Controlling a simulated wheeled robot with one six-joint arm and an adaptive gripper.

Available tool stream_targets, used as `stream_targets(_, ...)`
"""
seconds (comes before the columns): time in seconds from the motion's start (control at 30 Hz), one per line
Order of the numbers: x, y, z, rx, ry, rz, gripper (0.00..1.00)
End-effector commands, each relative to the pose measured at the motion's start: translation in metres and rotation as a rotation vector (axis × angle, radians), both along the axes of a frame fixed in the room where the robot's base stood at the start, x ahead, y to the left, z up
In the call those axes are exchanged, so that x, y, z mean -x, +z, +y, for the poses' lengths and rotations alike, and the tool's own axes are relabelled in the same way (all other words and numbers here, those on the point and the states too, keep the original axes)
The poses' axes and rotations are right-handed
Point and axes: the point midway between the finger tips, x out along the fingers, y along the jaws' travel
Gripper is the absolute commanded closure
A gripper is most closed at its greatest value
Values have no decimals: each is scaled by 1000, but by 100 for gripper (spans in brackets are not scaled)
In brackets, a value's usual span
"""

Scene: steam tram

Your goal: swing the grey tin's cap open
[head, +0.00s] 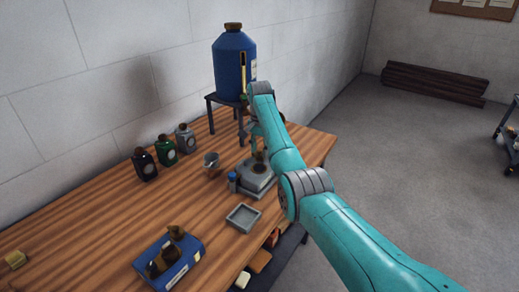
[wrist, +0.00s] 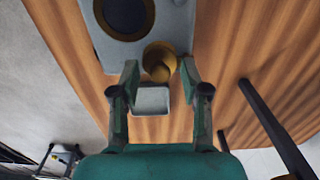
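The grey tin (head: 268,187) is a low, boxy body on the bench, partly hidden by my arm in the head view. In the wrist view the grey tin (wrist: 105,45) shows a brass-rimmed dark round disc or opening (wrist: 125,12); I cannot tell which. A rounded brass piece (wrist: 159,57), apparently the cap, sticks out by the tin's near edge. My gripper (wrist: 159,70) is open, one fingertip on each side of this brass piece, with narrow gaps seeming to show. In the head view my gripper (head: 258,145) is above the tin, mostly hidden.
A square grey tray (head: 243,218) lies beside the tin, and a small blue-topped item (head: 232,181) touches or adjoins it. A metal cup (head: 211,164), several small bottles, a blue drum (head: 234,65) on a stand and a blue tin (head: 180,262) share the wooden bench.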

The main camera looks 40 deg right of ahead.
Motion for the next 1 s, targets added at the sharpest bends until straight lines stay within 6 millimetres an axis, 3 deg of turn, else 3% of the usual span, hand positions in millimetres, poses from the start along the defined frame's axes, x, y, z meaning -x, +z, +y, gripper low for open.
stream_targets(0.03,0,0,0,0,0,0,64)
stream_targets(0.17,0,0,0,0,0,0,97)
stream_targets(0.2,0,0,0,0,0,0,100)
stream_targets(0.63,0,0,2,0,-58,-1,100)
stream_targets(1.0,2,0,11,0,-334,0,100)
